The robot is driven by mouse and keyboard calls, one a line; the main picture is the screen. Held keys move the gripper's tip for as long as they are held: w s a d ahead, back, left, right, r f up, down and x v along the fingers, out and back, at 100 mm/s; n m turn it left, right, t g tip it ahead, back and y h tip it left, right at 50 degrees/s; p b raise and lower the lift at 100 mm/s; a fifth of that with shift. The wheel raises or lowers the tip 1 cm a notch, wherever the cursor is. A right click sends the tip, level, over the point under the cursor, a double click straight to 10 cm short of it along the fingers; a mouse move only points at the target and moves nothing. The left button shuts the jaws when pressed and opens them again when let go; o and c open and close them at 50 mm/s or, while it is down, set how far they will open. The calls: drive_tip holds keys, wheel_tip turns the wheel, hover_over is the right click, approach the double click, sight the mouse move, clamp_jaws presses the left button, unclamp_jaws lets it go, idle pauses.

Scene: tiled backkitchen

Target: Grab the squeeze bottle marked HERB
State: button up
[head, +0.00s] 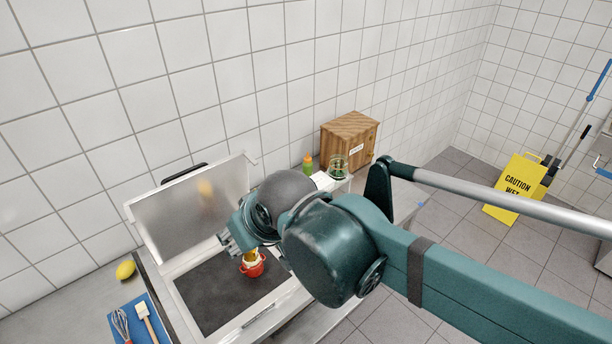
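No lettering reading HERB can be made out on any bottle. A small green bottle with an orange top (308,163) stands upright near the wall, left of the wooden box; its marking is too small to read. My gripper (232,240) is over the open metal unit, to the left of and below the bottle, well apart from it. My arm partly hides the gripper, and I cannot tell whether its fingers are open or shut. A red pot (252,268) with something yellow and whitish in or above it is just below and right of the gripper.
The unit's raised lid (190,212) stands left of the gripper. A glass jar (338,168) and a wooden box (350,138) are by the bottle. A yellow lemon (125,269) and a blue mat (127,312) with a whisk and a brush lie at lower left.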

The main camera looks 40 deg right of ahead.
drive_tip(key=shift+o, duration=0.8)
drive_tip(key=shift+r, duration=0.1)
drive_tip(key=w+d+r+m+g+h+b, duration=0.1)
drive_tip(key=w+d+r+m+b, duration=0.1)
drive_tip(key=w+d+r, duration=0.9)
drive_tip(key=m+g+h+b, duration=0.2)
drive_tip(key=m+g+b, duration=0.15)
drive_tip(key=m, duration=0.35)
hover_over(307, 159)
wheel_tip(307, 159, down, 7)
drive_tip(key=shift+t, duration=0.25)
wheel_tip(307, 159, down, 32)
drive_tip(key=shift+s+r, duration=0.15)
drive_tip(key=shift+r, duration=0.1)
